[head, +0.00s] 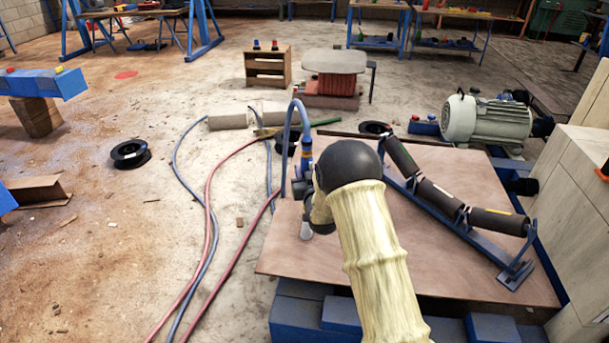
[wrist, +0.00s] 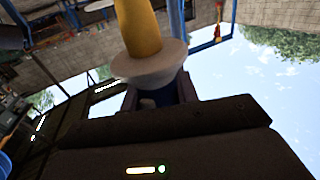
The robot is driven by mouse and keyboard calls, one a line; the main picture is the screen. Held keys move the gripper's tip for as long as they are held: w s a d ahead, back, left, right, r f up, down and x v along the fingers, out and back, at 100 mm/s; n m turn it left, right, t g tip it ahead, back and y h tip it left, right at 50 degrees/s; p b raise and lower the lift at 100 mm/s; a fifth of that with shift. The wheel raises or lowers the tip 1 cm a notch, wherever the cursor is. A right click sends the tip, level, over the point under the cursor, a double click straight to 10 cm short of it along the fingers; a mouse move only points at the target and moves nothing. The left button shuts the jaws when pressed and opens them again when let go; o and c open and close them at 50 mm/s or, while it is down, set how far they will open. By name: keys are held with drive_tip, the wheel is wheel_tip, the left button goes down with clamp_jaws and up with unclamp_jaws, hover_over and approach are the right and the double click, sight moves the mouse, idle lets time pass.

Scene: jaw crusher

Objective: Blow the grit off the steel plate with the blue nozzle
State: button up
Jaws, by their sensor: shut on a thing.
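My gripper (wrist: 160,97) is shut on the blue nozzle (wrist: 166,86). In the wrist view its blue body sits between the jaws, with a white collar and a yellow part beyond. In the head view the nozzle (head: 305,146) is upright over the left part of a brown sheet (head: 290,246), with a blue hose (head: 296,108) looping from its top. A pale tip shows low at its lower end; I cannot tell if it touches the sheet. My arm hides most of the gripper there. I cannot tell whether this sheet is the steel plate, and no grit is distinct on it.
A roller frame (head: 455,208) with black rollers lies across the sheet's right side. Blue supports (head: 342,312) stand below. A motor (head: 487,119) is at the back right. Red (head: 207,222) and blue hoses trail over the floor. A black spool (head: 130,153) lies left; the floor between is mostly open.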

drive_tip(key=shift+w+d+b, duration=0.15)
drive_tip(key=shift+w+d, duration=0.05)
drive_tip(key=shift+w, duration=0.9)
drive_tip(key=shift+w+d+b, duration=0.15)
drive_tip(key=shift+w+d, duration=0.05)
drive_tip(key=shift+w, duration=0.85)
drive_tip(key=s+d+f+m+h+p, duration=0.1)
drive_tip(key=s+d+m+h+p, duration=0.1)
drive_tip(key=s+d, duration=0.4)
drive_tip(key=s+d+f+m+h+p, duration=0.2)
drive_tip(key=s+d+h+p, duration=0.3)
drive_tip(key=s, duration=1.1)
drive_tip(key=shift+s+d+m+h, duration=0.35)
drive_tip(key=shift+d+m+h, duration=0.15)
drive_tip(key=shift+m+h, duration=0.3)
